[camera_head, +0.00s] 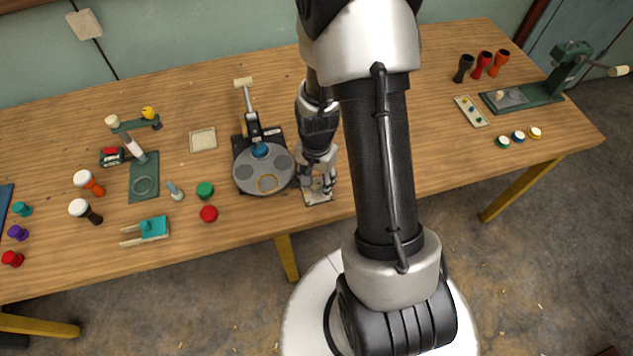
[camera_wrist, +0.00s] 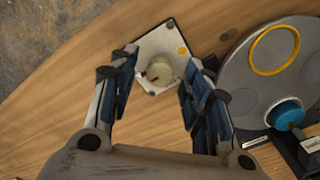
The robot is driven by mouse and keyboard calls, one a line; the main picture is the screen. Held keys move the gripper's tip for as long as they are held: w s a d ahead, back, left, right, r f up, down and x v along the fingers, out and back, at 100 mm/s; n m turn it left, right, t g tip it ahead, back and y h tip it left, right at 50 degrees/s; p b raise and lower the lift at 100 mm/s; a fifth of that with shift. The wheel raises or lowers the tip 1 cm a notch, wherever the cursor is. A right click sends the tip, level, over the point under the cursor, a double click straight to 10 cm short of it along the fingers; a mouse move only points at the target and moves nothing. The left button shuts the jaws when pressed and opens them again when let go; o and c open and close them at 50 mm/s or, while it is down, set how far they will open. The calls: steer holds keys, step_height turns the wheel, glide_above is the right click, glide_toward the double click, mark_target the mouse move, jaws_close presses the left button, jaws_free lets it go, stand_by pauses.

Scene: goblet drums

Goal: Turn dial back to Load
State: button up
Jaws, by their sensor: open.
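The dial (camera_wrist: 160,70) is a round cream knob with a red mark on its left side. It sits on a pale square plate (camera_wrist: 178,38) with an orange dot near its right edge and a grey dot near the bottom corner. The plate also shows under my gripper in the head view (camera_head: 318,200). My gripper (camera_wrist: 163,64) is open, with one finger on each side of the dial, seen from above. I cannot tell whether the fingers touch it. In the head view my gripper (camera_head: 317,187) points down over the plate and hides most of the dial.
A grey turntable (camera_head: 245,180) with round pads and a blue knob (camera_wrist: 287,115) stands close beside the plate. Green (camera_head: 205,190) and red (camera_head: 209,213) discs lie further left. The table's front edge runs close to the plate. Bare wood lies right of my arm.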

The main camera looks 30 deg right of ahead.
steer(key=shift+f, duration=0.1)
steer(key=shift+c, duration=0.5)
jaws_close()
steer(key=shift+n, duration=0.4)
steer(key=n, duration=0.3)
steer(key=shift+n+p, duration=0.35)
steer(key=shift+n, duration=0.05)
steer(key=n, duration=0.4)
steer(key=shift+n, duration=0.3)
steer(key=n+p, duration=0.1)
steer(key=n, duration=0.3)
steer(key=shift+n, duration=2.2)
